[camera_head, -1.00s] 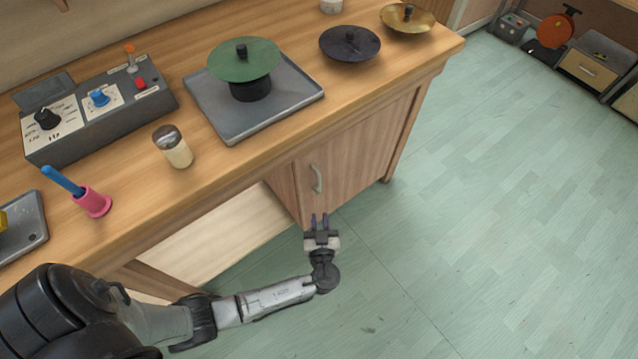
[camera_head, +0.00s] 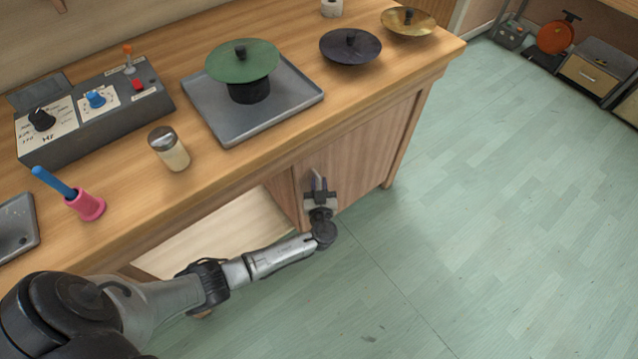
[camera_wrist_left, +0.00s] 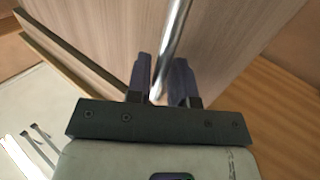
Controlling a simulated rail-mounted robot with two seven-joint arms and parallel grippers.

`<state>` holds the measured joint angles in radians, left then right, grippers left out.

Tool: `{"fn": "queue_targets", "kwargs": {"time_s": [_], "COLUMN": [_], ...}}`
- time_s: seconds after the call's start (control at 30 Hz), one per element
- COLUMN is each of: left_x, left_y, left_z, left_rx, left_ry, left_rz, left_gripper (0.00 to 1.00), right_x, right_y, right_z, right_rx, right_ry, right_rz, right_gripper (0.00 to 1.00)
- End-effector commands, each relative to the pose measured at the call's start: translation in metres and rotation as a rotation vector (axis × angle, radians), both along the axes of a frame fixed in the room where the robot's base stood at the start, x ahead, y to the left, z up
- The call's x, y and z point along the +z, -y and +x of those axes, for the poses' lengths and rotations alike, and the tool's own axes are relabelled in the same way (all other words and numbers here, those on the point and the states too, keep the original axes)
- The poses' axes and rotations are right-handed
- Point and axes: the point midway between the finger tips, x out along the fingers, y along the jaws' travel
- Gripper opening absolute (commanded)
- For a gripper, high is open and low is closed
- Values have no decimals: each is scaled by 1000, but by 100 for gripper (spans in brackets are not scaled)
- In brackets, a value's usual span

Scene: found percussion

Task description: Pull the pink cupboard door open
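The cupboard door (camera_head: 358,150) looks pinkish-brown wood and sits under the counter; it appears closed. Its metal bar handle (camera_head: 313,178) is partly hidden by my left gripper (camera_head: 319,182). In the left wrist view the handle (camera_wrist_left: 173,40) runs down between the two fingers of my left gripper (camera_wrist_left: 164,78). The fingers are apart, with space around the bar, and do not look clamped on it. The door's wood face (camera_wrist_left: 110,35) fills the top of the wrist view. My right gripper is not in view.
The wooden counter (camera_head: 225,170) overhangs the door and holds a grey tray (camera_head: 205,110), a green cymbal (camera_head: 225,62), a shaker (camera_head: 169,150) and a control box (camera_head: 140,105). An open bay (camera_head: 215,235) lies left of the door. The green floor (camera_head: 450,220) is clear.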

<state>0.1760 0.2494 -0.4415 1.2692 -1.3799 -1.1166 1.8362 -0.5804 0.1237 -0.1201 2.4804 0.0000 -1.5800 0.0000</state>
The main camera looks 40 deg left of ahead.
Motion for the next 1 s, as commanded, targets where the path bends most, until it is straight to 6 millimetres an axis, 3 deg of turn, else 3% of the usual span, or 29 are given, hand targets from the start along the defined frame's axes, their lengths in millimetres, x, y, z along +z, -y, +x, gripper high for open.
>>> {"fn": "queue_targets", "kwargs": {"time_s": [0.4,0.63,1.0], "left_x": [0,0,0], "left_y": [-3,-3,-3], "left_z": [3,3,3], "left_rx": [1,1,2], "left_ry": [-1,-1,-1], "left_rz": [-1,-1,-1], "left_gripper": [21,0,0], "right_x": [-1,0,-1], "right_y": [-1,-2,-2], "right_z": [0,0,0], "right_rx": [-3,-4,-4], "right_ry": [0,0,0], "right_rz": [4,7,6], "right_gripper": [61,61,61]}}
